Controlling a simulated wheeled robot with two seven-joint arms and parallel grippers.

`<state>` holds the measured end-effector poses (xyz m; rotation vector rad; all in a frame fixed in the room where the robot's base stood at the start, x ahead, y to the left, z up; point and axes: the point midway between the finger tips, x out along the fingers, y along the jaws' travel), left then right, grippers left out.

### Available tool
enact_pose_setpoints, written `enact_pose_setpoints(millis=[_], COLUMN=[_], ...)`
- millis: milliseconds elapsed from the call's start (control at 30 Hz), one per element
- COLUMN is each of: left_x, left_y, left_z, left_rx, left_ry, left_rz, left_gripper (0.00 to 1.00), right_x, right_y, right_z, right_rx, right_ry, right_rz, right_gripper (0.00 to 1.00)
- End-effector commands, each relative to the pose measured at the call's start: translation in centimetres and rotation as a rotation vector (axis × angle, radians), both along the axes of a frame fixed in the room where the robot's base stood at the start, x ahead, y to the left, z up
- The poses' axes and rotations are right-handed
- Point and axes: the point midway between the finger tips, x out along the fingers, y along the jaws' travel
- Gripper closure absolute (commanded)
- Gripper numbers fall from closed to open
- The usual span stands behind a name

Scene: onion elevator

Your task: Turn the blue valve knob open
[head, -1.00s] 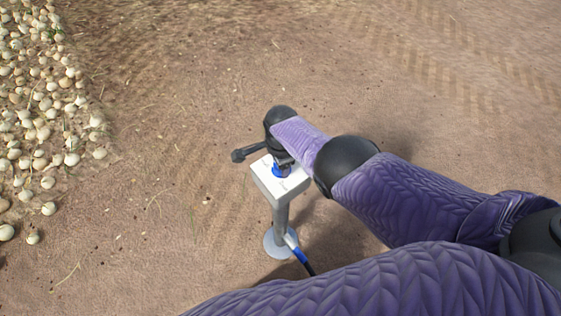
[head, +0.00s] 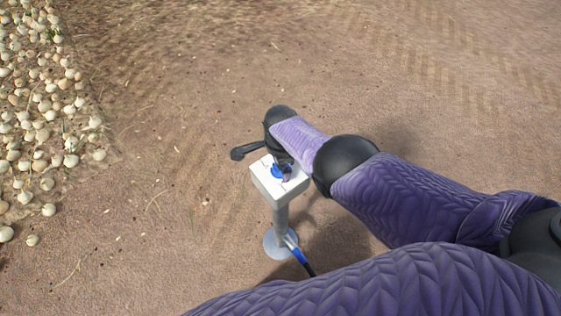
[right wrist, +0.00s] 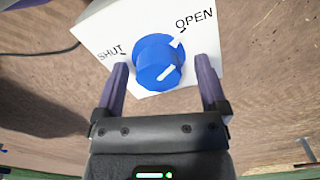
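The blue valve knob (right wrist: 160,62) sits on the face of a white box (right wrist: 110,28) marked SHUT at left and OPEN at upper right. The knob's white line runs toward the OPEN mark. The knob (head: 281,171) also shows on the white box (head: 272,187) in the head view, partly hidden by my right gripper (head: 286,172). In the right wrist view my right gripper (right wrist: 162,61) is open, one finger on each side of the knob, with gaps between fingers and knob. My left gripper is not in view.
The box stands on a grey post (head: 281,215) with a round base (head: 275,246). A blue and black hose (head: 299,257) leaves its foot. A heap of onions (head: 35,110) lies on the ground at far left. The dirt ground around the post is otherwise clear.

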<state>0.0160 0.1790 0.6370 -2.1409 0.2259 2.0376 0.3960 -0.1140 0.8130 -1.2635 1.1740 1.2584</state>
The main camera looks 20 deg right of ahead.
Motion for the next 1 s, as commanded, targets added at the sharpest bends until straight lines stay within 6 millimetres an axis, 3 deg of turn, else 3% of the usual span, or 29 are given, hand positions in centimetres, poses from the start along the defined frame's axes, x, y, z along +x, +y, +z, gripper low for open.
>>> enact_pose_setpoints(millis=[167,400,567,1000], left_x=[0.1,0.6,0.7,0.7], left_y=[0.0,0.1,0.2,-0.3], left_z=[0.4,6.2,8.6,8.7], left_rx=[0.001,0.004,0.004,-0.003], left_ry=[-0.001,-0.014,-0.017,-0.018], left_rz=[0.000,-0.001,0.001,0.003], left_gripper=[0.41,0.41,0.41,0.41], right_x=[0.0,0.0,0.0,0.0], right_y=[0.0,0.0,0.0,0.0], right_z=[0.4,6.8,9.6,9.8], right_rx=[0.001,0.001,0.000,0.000], right_ry=[0.001,-0.002,-0.001,0.001], right_rz=[0.000,0.000,0.000,-0.001], right_gripper=[0.08,0.08,0.08,0.08])
